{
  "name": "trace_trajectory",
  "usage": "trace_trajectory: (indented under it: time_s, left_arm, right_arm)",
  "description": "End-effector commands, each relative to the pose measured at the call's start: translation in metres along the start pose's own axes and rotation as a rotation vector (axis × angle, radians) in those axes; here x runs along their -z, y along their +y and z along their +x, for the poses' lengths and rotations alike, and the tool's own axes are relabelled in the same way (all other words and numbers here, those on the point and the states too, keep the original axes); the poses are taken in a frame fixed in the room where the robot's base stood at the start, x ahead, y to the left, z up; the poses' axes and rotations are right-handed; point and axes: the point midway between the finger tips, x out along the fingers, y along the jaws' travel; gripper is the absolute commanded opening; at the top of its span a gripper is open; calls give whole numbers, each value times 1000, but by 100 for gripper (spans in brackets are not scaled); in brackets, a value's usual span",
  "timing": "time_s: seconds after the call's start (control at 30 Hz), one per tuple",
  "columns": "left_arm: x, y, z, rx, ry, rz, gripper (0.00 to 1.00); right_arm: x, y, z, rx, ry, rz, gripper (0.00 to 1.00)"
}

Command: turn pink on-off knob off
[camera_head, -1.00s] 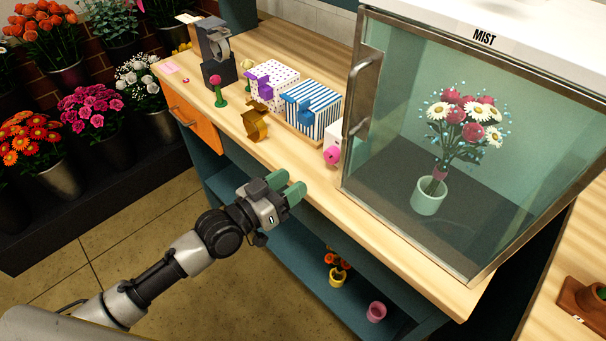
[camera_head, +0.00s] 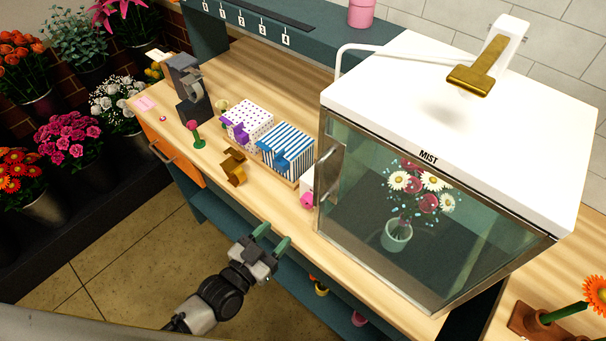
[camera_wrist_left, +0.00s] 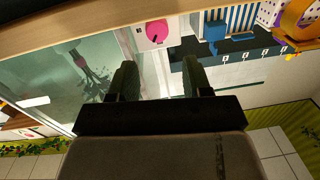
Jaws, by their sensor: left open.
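The pink knob (camera_head: 307,199) sits on the front of a small white box (camera_head: 308,178) on the counter, just left of the mist cabinet (camera_head: 392,216). In the left wrist view the round pink knob (camera_wrist_left: 157,31) shows face-on with a dark mark on it, ahead of the fingers. My left gripper (camera_head: 273,236) is open and empty in front of the counter's edge, below and left of the knob and apart from it. Its two green fingers also show in the left wrist view (camera_wrist_left: 158,78). My right gripper is in neither view.
The glass-fronted mist cabinet holds a bouquet in a pale pot (camera_head: 396,236); its door handle (camera_head: 330,172) is close to the knob. Left of the knob stand a blue striped box (camera_head: 288,148), a dotted box (camera_head: 247,122) and a gold ribbon piece (camera_head: 234,167).

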Motion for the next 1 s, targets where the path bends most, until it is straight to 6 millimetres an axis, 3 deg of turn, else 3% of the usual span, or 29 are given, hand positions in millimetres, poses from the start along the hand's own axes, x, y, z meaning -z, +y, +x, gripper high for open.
trace_trajectory:
  time_s: [0.03, 0.17, 0.43, 0.7, 1.0]
  left_arm:
    - [5, 4, -4, 4, -4, 9, 49]
    - [2, 7, -2, 6, -4, 26, 49]
    - [3, 6, 44, 7, -1, 26, 49]
    - [1, 6, 88, 5, -3, 25, 49]
    - [0, 6, 102, 6, -3, 24, 49]
  right_arm:
    - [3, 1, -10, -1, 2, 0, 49]
    - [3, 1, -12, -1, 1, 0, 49]
    - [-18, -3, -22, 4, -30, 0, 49]
    - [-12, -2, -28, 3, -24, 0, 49]
    - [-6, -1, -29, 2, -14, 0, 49]
